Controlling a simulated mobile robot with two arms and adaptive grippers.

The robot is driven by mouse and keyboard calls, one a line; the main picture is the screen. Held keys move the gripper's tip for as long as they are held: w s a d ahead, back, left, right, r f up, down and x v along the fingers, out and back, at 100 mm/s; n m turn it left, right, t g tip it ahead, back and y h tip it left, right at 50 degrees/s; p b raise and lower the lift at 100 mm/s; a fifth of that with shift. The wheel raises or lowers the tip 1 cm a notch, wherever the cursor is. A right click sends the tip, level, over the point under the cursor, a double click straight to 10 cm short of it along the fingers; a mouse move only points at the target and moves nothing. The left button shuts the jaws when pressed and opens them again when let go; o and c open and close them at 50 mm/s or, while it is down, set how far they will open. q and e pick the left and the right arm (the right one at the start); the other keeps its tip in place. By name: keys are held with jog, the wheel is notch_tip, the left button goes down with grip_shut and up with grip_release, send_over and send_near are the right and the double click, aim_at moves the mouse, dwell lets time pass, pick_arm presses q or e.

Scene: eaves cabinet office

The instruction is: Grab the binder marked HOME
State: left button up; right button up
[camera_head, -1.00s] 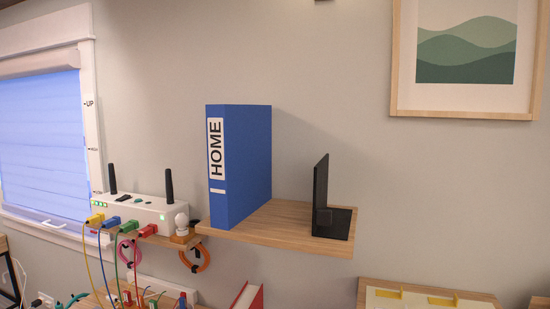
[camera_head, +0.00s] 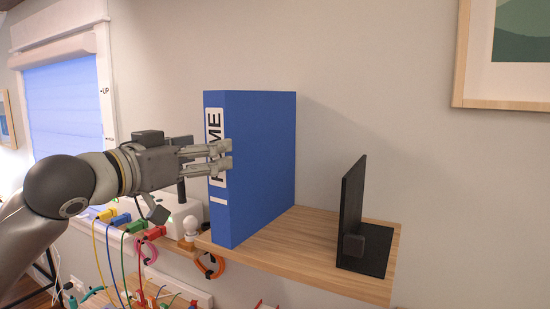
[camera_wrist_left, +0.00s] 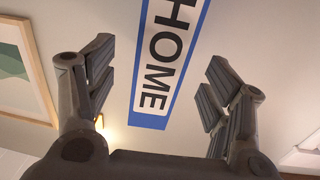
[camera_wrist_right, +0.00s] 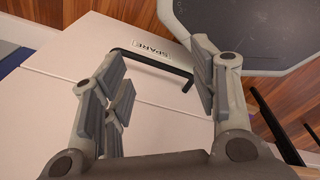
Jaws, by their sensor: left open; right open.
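The blue binder marked HOME (camera_head: 262,165) stands upright on a wooden wall shelf (camera_head: 300,252), its labelled spine facing left and toward me. My left gripper (camera_head: 222,157) is open in front of the spine and hides part of the label. In the left wrist view the HOME spine (camera_wrist_left: 152,122) lies between the spread fingers (camera_wrist_left: 160,85), with space on both sides. I cannot tell how far the fingertips reach along the binder's sides. My right gripper (camera_wrist_right: 160,90) is open and empty, over a pale surface with a SPARE label (camera_wrist_right: 152,49). It is not in the head view.
A black bookend (camera_head: 352,215) stands on the shelf right of the binder, with bare shelf between them. A white router (camera_head: 160,205) with colored cables sits left of the shelf, near a white bulb-shaped object (camera_head: 191,226). A framed picture (camera_head: 505,60) hangs on the right.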

aim_at(258, 160)
pick_arm(q)
jog(key=p+x, duration=0.1)
jog(key=x, duration=0.2)
jog(key=p+x, duration=0.2)
jog(key=x, duration=0.1)
jog(key=r+p+x, duration=0.1)
jog(key=x, duration=0.2)
jog(key=shift+w+p, duration=0.15)
jog(key=shift+p, duration=0.25)
jog(key=shift+w+d+f, duration=0.15)
jog(key=shift+w, duration=0.15)
jog(key=shift+c, duration=0.5)
